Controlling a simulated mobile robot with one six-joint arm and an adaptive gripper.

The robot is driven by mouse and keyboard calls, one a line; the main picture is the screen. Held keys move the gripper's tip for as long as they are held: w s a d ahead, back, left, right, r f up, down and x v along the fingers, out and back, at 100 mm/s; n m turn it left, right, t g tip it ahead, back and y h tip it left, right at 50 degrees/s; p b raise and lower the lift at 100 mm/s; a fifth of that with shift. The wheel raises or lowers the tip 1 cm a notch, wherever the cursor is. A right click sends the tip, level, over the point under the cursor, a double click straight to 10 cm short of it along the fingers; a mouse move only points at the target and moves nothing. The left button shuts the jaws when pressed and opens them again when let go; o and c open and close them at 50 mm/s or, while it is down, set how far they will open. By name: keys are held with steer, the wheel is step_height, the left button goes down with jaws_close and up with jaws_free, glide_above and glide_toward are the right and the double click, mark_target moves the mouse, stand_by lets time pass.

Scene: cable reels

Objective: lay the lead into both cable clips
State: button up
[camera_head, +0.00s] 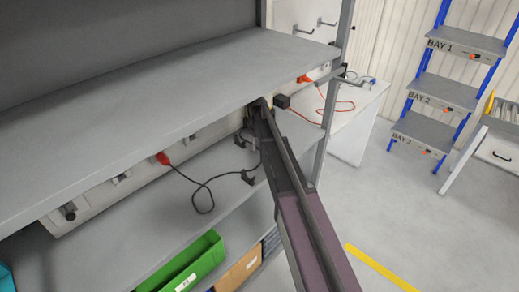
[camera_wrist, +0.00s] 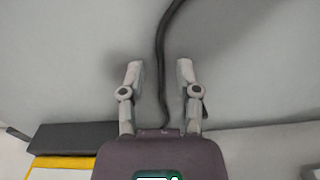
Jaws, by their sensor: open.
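A black lead runs from a red plug (camera_head: 163,158) and loops on the lower shelf (camera_head: 185,233) before rising toward my gripper (camera_head: 248,134). In the wrist view, my gripper (camera_wrist: 159,70) is open. The lead (camera_wrist: 163,82) passes between its two fingers without either visibly closed on it. A dark cable clip (camera_head: 248,178) stands on the shelf beside the lead; I cannot tell whether the lead sits in it. Another small dark piece (camera_head: 240,141), perhaps the second clip, is close to my gripper and partly hidden.
The upper shelf board (camera_head: 160,95) hangs over the work area, and a grey post (camera_head: 333,100) stands to the right. A green bin (camera_head: 185,265) is below the shelf. A white table (camera_head: 352,125) behind carries a red lead. Open floor lies to the right.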

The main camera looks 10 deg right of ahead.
steer(key=shift+f, duration=0.25)
steer(key=shift+c, duration=0.2)
jaws_close()
stand_by(0.4)
steer(key=shift+r, duration=0.2)
steer(key=shift+r+p, duration=2.85)
steer(key=shift+a, duration=0.15)
steer(key=shift+w+a+r+m, duration=0.1)
steer(key=shift+w+a+m, duration=0.1)
steer(key=shift+a+m, duration=0.5)
steer(key=shift+w+a+f+m, duration=0.1)
steer(key=shift+w+a+m, duration=0.05)
steer(key=shift+a+m, duration=0.55)
steer(key=shift+w+a+r+m, duration=0.1)
steer(key=shift+w+a+m, duration=0.1)
steer(key=shift+a+m, duration=0.5)
steer(key=shift+w+a+m, duration=0.25)
steer(key=shift+a+m, duration=0.8)
steer(key=shift+a, duration=0.15)
steer(key=shift+w+a+m, duration=0.25)
steer(key=shift+a+m, duration=0.8)
steer(key=shift+a, duration=0.15)
